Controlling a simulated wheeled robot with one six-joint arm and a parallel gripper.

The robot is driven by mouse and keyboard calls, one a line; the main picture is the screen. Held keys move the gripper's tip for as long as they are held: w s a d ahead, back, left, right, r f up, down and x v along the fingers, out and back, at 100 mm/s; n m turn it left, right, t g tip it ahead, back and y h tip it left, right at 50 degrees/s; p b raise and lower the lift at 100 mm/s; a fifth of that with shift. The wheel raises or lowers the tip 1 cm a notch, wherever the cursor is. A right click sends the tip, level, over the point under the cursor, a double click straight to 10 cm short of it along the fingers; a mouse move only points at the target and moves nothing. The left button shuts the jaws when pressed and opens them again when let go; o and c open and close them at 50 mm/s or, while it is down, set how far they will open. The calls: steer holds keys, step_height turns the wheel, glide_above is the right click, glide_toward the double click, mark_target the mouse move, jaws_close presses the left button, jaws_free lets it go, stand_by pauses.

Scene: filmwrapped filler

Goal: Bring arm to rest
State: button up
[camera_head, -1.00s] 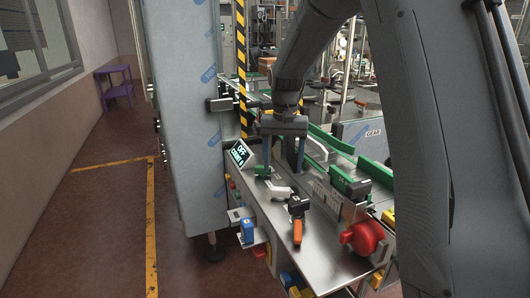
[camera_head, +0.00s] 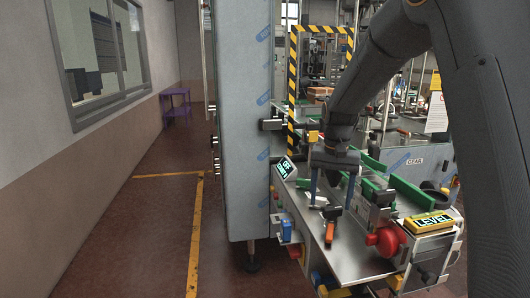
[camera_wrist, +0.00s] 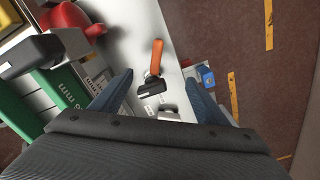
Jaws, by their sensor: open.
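My gripper (camera_head: 331,190) is open and empty above the steel shelf (camera_head: 345,262) of the machine, with its blue fingers pointing down. In the wrist view my gripper (camera_wrist: 158,98) shows its two fingers spread wide apart. Between and beyond them is a black clamp with an orange handle (camera_wrist: 156,58). The same orange-handled clamp (camera_head: 330,232) lies on the shelf in the head view, just below the fingers. Nothing is held. My dark arm reaches in from the upper right.
A red knob (camera_head: 387,240) and green guide rails (camera_head: 410,192) stand right of my gripper. A small lit display (camera_head: 286,167) is at its left. A yellow LEVEL box (camera_head: 430,222) sits at the right end. A tall grey cabinet (camera_head: 247,130) stands left. Floor further left is clear.

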steer(key=s+f+n, duration=0.1)
steer(key=s+f, duration=0.2)
steer(key=s, duration=0.9)
steer(key=s+f+n+t, duration=0.1)
steer(key=s+f, duration=0.3)
steer(key=s, duration=0.8)
steer(key=shift+s+n, duration=0.35)
steer(key=shift+n, duration=0.45)
